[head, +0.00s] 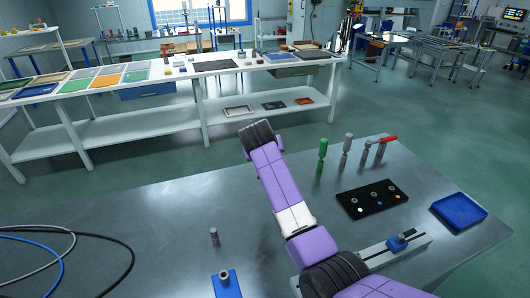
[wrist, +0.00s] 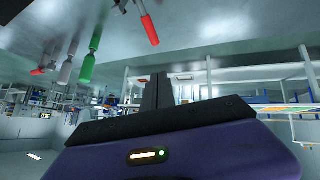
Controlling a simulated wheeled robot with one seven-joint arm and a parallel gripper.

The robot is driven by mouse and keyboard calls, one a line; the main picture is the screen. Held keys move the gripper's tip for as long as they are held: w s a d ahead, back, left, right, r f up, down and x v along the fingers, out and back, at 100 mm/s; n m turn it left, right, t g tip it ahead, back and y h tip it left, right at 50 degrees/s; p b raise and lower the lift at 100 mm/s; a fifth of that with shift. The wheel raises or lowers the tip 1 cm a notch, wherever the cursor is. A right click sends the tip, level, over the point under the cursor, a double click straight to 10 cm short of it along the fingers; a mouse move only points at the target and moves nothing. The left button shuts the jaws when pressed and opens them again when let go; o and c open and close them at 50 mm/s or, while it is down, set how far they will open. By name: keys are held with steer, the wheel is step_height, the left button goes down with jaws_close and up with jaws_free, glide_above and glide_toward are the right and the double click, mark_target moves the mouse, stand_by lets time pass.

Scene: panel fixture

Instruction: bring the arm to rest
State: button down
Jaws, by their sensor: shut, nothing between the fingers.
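My gripper (wrist: 158,92) shows in the wrist view, its two dark fingers together with nothing between them. It is up in the air, clear of anything I can see. The wrist view is upside down, with the metal table along its top. In the head view my purple arm (head: 266,175) rises from the bottom right over the table and reaches up and left to a dark end. I cannot make out the fingers there.
On the metal table (head: 150,220) stand a green-handled tool (head: 322,150), a grey one (head: 346,145) and a red-handled one (head: 388,140). Near them are a black panel (head: 360,210), a blue tray (head: 460,211) and a slide with a blue block (head: 398,243). Cables (head: 130,255) lie left.

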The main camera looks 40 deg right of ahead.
steer(key=shift+s+a+r, duration=0.15)
steer(key=shift+a+r, duration=0.2)
steer(key=shift+r, duration=0.35)
steer(key=w+a+r+n+t, duration=0.2)
steer(key=w+a+r+t, duration=0.1)
steer(key=r+t, duration=0.35)
steer(key=s+a+f+n+t+y, duration=0.1)
steer(key=s+a+f+t, duration=0.1)
steer(key=s+a, duration=0.35)
steer(key=s+a+f+t+y, duration=0.1)
steer(key=s+a+f, duration=0.2)
steer(key=s, duration=0.5)
steer(key=s+a+f+n+t+y, duration=0.1)
steer(key=s+a+f+t, duration=0.1)
steer(key=s+a, duration=0.35)
steer(key=s+a+g+y, duration=0.1)
steer(key=s+a, duration=0.1)
steer(key=s, duration=1.7)
steer(key=s+a+g+y, duration=0.2)
steer(key=s+a, duration=0.1)
steer(key=s, duration=1.6)
steer(key=shift+s+f+n, duration=0.3)
